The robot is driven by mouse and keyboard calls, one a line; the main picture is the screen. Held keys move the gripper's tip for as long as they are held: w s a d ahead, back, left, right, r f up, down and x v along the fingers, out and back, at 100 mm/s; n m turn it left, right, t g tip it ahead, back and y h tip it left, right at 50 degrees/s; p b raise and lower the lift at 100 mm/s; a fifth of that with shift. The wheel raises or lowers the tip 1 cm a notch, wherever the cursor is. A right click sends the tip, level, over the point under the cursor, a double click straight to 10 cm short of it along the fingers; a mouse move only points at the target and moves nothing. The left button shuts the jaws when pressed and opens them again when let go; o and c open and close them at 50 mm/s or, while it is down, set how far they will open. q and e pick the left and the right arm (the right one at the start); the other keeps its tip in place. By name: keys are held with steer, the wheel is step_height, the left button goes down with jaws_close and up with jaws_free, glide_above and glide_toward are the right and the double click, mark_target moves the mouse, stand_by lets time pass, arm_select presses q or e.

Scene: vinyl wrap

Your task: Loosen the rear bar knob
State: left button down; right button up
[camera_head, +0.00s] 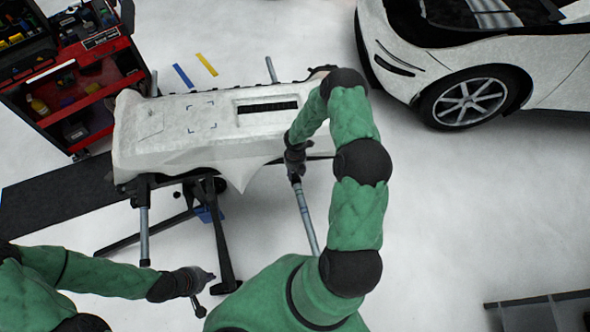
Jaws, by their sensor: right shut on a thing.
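A white bumper cover (175,135) lies on a stand with grey metal bars and dark legs. One grey bar (306,218) slopes down and right from under the bumper's right part. My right gripper (295,177) reaches down to this bar's upper end. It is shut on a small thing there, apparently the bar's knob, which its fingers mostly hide. Another grey bar (143,233) stands under the bumper's left end. My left gripper (208,292) is low at the left, apart from the bumper, near the foot of a dark stand leg (222,245). Its finger opening is too small to tell.
A red tool cart (88,92) stands at the upper left, near the bumper's left end. A white car (540,75) is at the upper right. A dark mat (55,200) lies at the left. The pale floor at the right is mostly clear.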

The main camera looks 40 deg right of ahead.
mark_target(295, 173)
steer(key=shift+n, duration=0.7)
steer(key=o, duration=1.1)
steer(key=shift+o, duration=0.2)
step_height(295, 173, up, 12)
